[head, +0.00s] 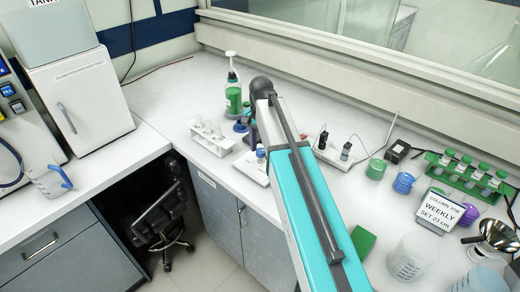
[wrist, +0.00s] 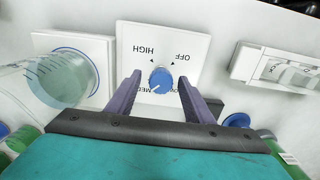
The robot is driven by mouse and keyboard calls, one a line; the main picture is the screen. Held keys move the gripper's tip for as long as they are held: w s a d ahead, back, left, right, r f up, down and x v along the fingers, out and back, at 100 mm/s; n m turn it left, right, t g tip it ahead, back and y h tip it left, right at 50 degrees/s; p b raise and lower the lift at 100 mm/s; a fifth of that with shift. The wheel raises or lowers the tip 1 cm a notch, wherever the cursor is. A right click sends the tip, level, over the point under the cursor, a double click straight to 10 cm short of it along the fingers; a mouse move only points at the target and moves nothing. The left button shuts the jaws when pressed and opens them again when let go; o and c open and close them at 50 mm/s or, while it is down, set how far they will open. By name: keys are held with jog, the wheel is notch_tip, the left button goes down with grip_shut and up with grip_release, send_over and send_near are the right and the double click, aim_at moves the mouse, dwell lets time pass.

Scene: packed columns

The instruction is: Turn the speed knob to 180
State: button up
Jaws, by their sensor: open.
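A round blue knob (wrist: 161,79) sits on a white plate (wrist: 133,36) in the wrist view. Upside-down labels read HIGH and OFF; MED and a partly hidden label show at the near edge. I see no number 180. A pale mark on the knob points down-left in the picture, towards MED. My gripper (wrist: 154,84) is open, its two purple fingers on either side of the knob with visible gaps. I cannot tell their height against it. In the head view, my arm hides much of this area; a white flat device (head: 247,168) shows beside it.
A white tube rack (head: 212,138) and a green bottle (head: 233,97) stand close to my arm. Right of the arm are several containers, a green rack (head: 470,182) and a sign (head: 441,210). In the wrist view, a clear vessel (wrist: 62,82) stands left of the fingers.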

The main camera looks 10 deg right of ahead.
aim_at(261, 151)
jog(key=shift+r, duration=0.15)
jog(key=shift+w+r+b, duration=0.1)
jog(key=shift+r+b, duration=0.2)
jog(key=shift+r, duration=0.45)
notch_tip(261, 151, up, 12)
jog(key=b, duration=0.3)
jog(key=shift+f, duration=0.1)
dwell(0.4)
